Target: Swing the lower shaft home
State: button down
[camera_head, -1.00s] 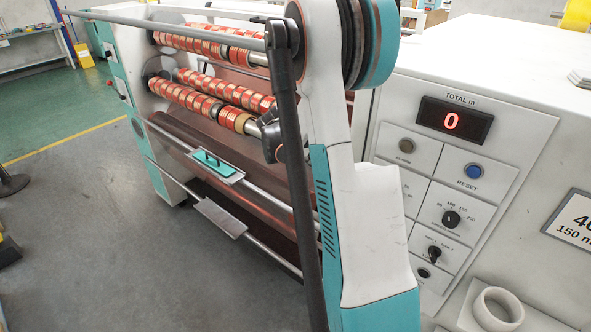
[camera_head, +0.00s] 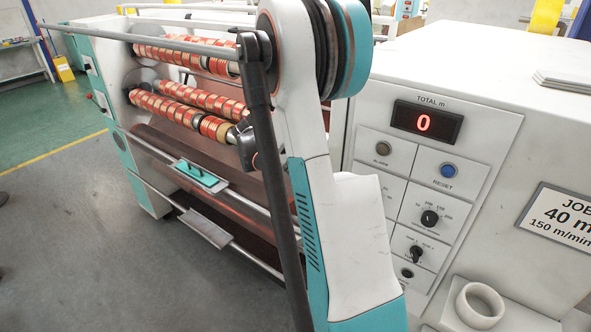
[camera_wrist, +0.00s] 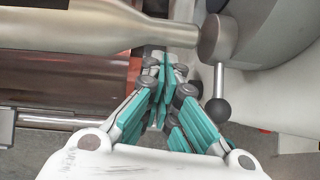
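In the head view the lower shaft (camera_head: 178,113) carries red and gold tape rolls and slants from the machine's far left side towards a black fitting beside the white upright. Another row of rolls (camera_head: 205,98) lies just behind it. The upper shaft (camera_head: 187,53) sits above. My gripper (camera_wrist: 165,72) shows in the wrist view with teal fingers drawn close together and nothing visible between them. A tapered grey bar (camera_wrist: 70,30) and a round grey hub with a black ball-ended lever (camera_wrist: 218,110) lie just beyond the fingertips. Contact there cannot be told.
The control panel, right, has a red display (camera_head: 426,121) reading 0, a blue button (camera_head: 448,170) and knobs. A white ring (camera_head: 480,305) rests on a ledge. A dark bar (camera_head: 275,180) crosses before the machine. Open grey floor (camera_head: 60,240) lies to the left.

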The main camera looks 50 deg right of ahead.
jog(key=a+f+p+v, duration=0.1)
jog(key=p+v, duration=0.1)
jog(key=v, duration=0.9)
jog(key=shift+s+a, duration=0.25)
jog(key=shift+a, duration=0.2)
